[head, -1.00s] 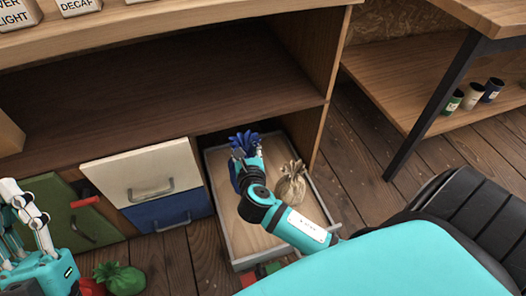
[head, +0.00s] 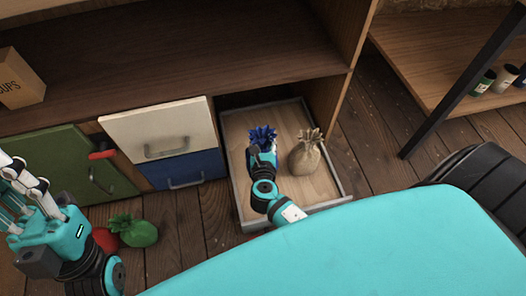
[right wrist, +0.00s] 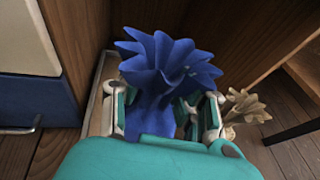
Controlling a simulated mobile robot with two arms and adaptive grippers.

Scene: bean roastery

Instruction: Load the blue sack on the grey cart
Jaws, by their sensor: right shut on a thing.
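The blue sack (head: 263,134) has a ruffled top and is above or in the open grey-rimmed drawer (head: 233,188). My right gripper (head: 262,152) is shut on it. The right wrist view shows the blue sack's (right wrist: 165,70) top fanned out between the fingers of the right gripper (right wrist: 163,108). The sack's lower part is hidden, so I cannot tell whether it touches the drawer floor. My left gripper (head: 22,190) is at the left edge, partly cut off, away from the sack; its opening is unclear. I see no grey cart.
A beige sack (head: 305,157) stands in the drawer, right of my right gripper. White (head: 160,125) and blue (head: 188,170) drawer fronts are left of it. Green (head: 138,232) and red (head: 105,240) sacks lie on the floor. A dark table leg (head: 450,95) is at right.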

